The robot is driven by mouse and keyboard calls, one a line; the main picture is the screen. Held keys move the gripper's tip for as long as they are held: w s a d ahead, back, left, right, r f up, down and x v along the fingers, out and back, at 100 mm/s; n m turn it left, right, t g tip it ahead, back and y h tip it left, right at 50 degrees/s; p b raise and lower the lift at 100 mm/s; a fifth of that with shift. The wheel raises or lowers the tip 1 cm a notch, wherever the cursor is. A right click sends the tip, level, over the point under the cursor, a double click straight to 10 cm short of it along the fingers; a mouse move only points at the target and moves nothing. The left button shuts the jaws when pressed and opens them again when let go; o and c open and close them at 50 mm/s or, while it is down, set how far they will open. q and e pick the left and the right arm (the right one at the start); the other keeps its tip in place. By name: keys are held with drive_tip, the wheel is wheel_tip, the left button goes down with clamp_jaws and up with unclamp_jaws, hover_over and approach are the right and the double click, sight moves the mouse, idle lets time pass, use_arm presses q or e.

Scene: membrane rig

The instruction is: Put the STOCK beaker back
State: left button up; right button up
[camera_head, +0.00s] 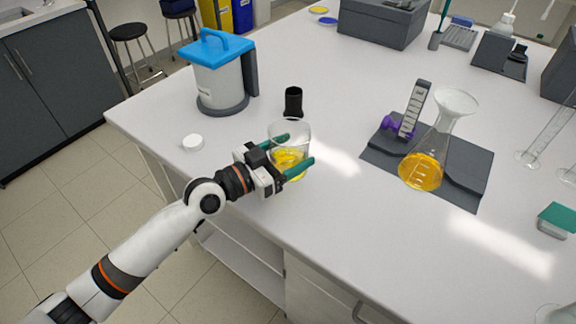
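A clear glass beaker (290,133) with yellow liquid in its lower part stands near the table's left front edge; I cannot read any STOCK label on it. My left gripper (288,154) reaches in from the lower left, with its green fingers on both sides of the beaker, and appears shut on it. The near finger hides part of the beaker's lower wall. I cannot tell whether its base touches the table. My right gripper is not in view.
A blue-lidded canister (220,80) and a white cap (192,142) are to the left. A flask of orange liquid with a funnel (424,168) stands on a dark mat (468,184) to the right. The table's front middle is clear.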

sight(290, 164)
use_arm(q)
drive_tip(key=shift+f+b, duration=0.55)
drive_tip(key=shift+f, duration=1.05)
drive_tip(key=shift+f, duration=0.1)
drive_tip(key=shift+f+b, duration=0.1)
drive_tip(key=shift+b, duration=0.2)
drive_tip(key=o, duration=1.2)
drive_tip(key=shift+r+p, duration=0.25)
drive_tip(key=shift+p, duration=0.1)
drive_tip(key=b+v, duration=0.1)
drive_tip(key=v, duration=0.2)
drive_tip(key=b+v, duration=0.2)
drive_tip(key=v, duration=0.2)
drive_tip(key=b+v, duration=0.1)
drive_tip(key=v, duration=0.2)
drive_tip(key=shift+a+f, duration=0.15)
drive_tip(key=shift+f, duration=0.15)
drive_tip(key=shift+s+a+r+b, duration=0.25)
drive_tip(key=shift+s+a+b, duration=0.35)
drive_tip(key=shift+a, duration=0.1)
